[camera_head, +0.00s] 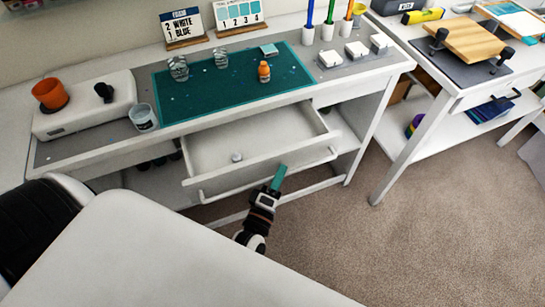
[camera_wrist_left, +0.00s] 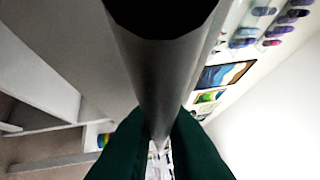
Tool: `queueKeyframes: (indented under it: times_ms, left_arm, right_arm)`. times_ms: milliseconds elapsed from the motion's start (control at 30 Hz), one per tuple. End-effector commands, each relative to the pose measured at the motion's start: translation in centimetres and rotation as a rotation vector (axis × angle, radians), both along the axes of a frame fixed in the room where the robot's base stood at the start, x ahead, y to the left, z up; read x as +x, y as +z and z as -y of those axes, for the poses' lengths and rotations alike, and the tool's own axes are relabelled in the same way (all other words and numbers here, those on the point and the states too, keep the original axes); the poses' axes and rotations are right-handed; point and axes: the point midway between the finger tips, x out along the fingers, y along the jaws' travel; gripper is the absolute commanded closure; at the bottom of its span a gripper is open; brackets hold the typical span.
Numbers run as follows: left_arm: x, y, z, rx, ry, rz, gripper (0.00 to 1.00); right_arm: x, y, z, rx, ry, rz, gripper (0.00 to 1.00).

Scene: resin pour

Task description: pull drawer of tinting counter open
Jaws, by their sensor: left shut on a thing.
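The drawer (camera_head: 262,137) of the tinting counter (camera_head: 105,150) stands pulled out toward me, its inside open to view. A small pale round thing (camera_head: 236,157) lies in it. A long bar handle (camera_head: 240,183) runs along the drawer's front. My left gripper (camera_head: 278,177), with green fingers, is at the right part of this handle and shut on it. In the left wrist view the grey bar (camera_wrist_left: 168,75) passes between the two green fingers (camera_wrist_left: 160,145). The fingertips' contact is partly hidden by the bar. My right gripper is not in view.
A green mat (camera_head: 215,95) on the counter holds glass cups and an orange bottle (camera_head: 264,72). A clear cup (camera_head: 143,117) stands near the counter's front edge. A second table (camera_head: 470,90) stands at the right. The carpet (camera_head: 400,240) in front is clear.

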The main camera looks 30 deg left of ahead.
Motion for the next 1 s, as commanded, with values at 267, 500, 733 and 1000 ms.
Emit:
queueKeyframes:
  times_ms: [267, 500, 733, 1000]
  left_arm:
    - [-1.2, -0.1, 1.4, 0.001, -0.001, -0.001, 1.00]
    - [-1.3, -0.1, 1.5, 0.001, -0.001, -0.001, 1.00]
    - [-1.3, -0.1, 1.4, 0.001, -0.001, -0.001, 0.71]
    - [-1.2, 0.0, 1.4, 0.001, -0.001, 0.000, 0.68]
  right_arm:
    - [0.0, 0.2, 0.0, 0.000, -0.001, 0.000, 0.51]
    - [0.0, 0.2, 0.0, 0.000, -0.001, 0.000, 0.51]
    - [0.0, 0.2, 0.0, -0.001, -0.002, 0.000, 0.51]
    - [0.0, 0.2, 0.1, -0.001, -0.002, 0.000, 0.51]
